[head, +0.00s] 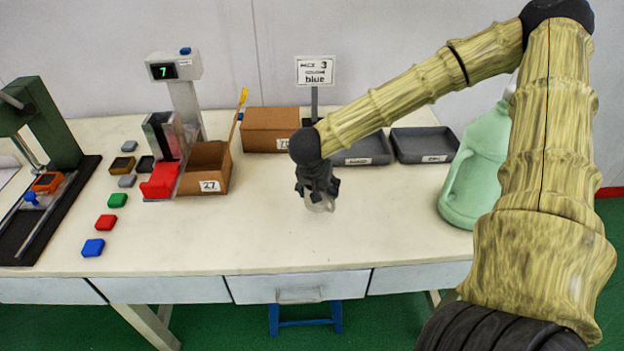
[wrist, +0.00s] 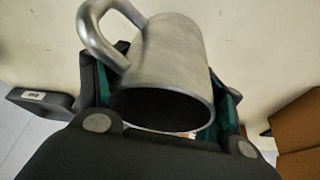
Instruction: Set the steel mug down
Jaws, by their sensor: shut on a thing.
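The steel mug (wrist: 175,55) is a grey metal cylinder with a loop handle (wrist: 88,30) at the upper left in the wrist view. Its dark open mouth faces the camera. My gripper (wrist: 170,100) is shut on the mug, with a finger on each side of its body. In the head view my gripper (head: 318,192) is over the middle of the table, and only a small pale part of the mug (head: 320,206) shows below the fingers. Whether the mug touches the table (head: 285,235) is hard to tell.
A green jug (head: 478,175) stands to the right. Behind are grey trays (head: 425,145), a cardboard box (head: 268,130) and a sign (head: 315,71). An open box (head: 207,168), a display device (head: 174,67) and several coloured blocks (head: 106,222) are left. Table front middle is clear.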

